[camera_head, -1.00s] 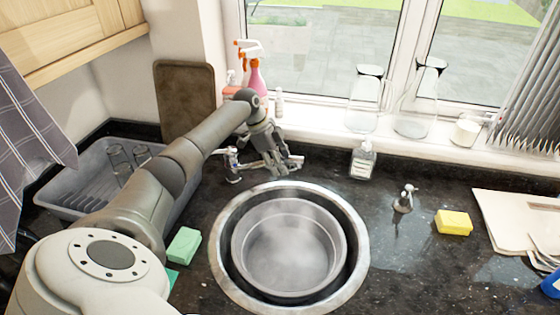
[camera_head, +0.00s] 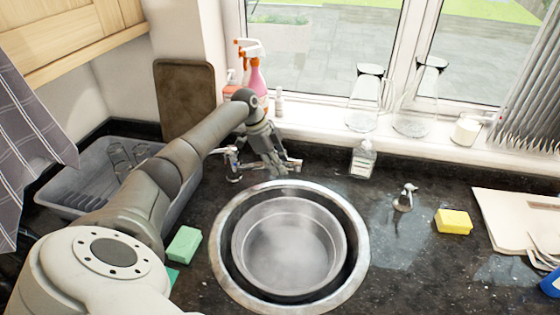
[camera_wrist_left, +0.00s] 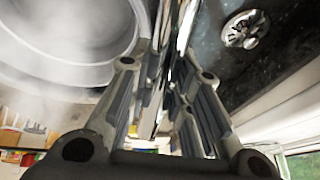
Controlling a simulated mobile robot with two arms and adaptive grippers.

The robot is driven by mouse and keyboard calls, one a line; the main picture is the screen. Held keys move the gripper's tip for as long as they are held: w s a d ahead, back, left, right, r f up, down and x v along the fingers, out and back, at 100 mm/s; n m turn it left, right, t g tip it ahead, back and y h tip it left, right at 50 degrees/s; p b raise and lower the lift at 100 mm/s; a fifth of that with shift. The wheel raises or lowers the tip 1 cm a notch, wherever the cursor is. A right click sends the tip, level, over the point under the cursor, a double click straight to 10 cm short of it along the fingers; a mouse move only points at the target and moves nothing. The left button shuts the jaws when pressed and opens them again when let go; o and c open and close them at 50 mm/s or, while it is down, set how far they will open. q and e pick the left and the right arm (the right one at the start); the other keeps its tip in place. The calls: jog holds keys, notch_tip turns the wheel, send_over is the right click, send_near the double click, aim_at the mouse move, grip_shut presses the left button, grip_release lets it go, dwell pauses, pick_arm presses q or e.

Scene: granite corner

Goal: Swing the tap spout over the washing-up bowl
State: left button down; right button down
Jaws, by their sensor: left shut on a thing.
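The round grey washing-up bowl (camera_head: 289,212) sits inside the round steel-rimmed sink, with steam over it. The chrome tap (camera_head: 233,166) stands behind the sink, with a handle at its left end. My left gripper (camera_head: 275,170) reaches down from behind onto the tap, just behind the sink's far rim. It is shut on the tap spout, which it mostly hides in the head view. In the left wrist view, the shiny spout (camera_wrist_left: 184,30) runs between the two fingers of my gripper (camera_wrist_left: 160,85), with the bowl (camera_wrist_left: 75,45) at upper left. My right gripper is not in view.
A soap bottle (camera_head: 363,160) stands right of the tap by the sill. A small dispenser (camera_head: 405,198) and a yellow sponge (camera_head: 453,222) are farther right. A green sponge (camera_head: 184,245) and a grey rack (camera_head: 75,190) are at left. Counter right of the sink is mostly clear.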

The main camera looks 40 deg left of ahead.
pick_arm(q)
jog(key=s+m+g, duration=0.2)
jog(key=s+m, duration=0.4)
jog(key=s, duration=0.3)
jog(key=shift+d+r+h, duration=0.15)
jog(key=shift+d+h, duration=0.25)
jog(key=c, duration=1.3)
grip_release()
